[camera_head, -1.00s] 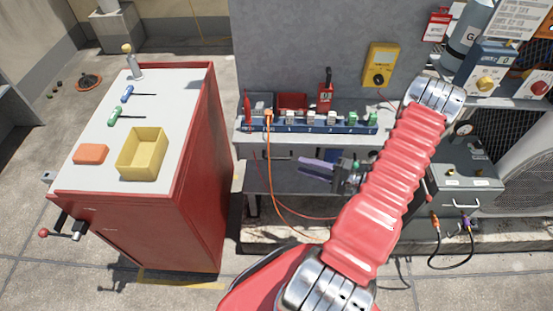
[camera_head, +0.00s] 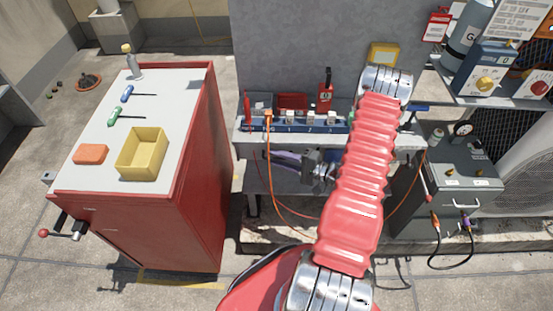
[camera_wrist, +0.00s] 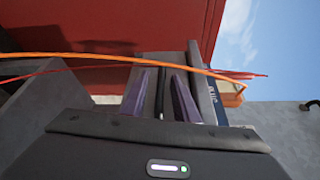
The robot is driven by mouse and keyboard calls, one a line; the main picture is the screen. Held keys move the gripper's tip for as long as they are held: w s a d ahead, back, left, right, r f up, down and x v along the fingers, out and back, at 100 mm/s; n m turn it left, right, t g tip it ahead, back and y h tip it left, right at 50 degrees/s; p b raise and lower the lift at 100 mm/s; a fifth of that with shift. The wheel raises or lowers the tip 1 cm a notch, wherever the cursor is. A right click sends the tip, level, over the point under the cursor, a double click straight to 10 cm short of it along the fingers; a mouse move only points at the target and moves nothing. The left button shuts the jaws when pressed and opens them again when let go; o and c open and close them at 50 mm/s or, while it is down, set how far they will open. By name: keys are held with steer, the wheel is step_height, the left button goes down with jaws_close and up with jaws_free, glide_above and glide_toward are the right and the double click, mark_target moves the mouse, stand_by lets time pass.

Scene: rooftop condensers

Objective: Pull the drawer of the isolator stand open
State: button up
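The isolator stand (camera_head: 400,143) is a grey bench against the wall, with a blue socket strip (camera_head: 300,126) on top. My gripper (camera_head: 274,157) is just under the bench top's front edge, its fingers pointing left. In the wrist view, my gripper's two purple fingers (camera_wrist: 161,80) are apart. A thin dark bar (camera_wrist: 162,92), which looks like the drawer handle, shows between them with gaps on both sides. I cannot tell if either finger touches it. A grey panel (camera_wrist: 195,70) lies beside the fingers. The drawer front is mostly hidden by my gripper and arm.
An orange cable (camera_wrist: 110,57) crosses the wrist view past the fingertips; it hangs from the socket strip. A red cabinet (camera_head: 175,215) with a yellow bin (camera_head: 142,152) on top stands left, with a narrow gap. A grey case (camera_head: 460,190) stands right.

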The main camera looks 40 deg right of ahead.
steer(key=shift+c, duration=0.7)
jaws_close()
steer(key=shift+a+f, duration=0.1)
stand_by(0.7)
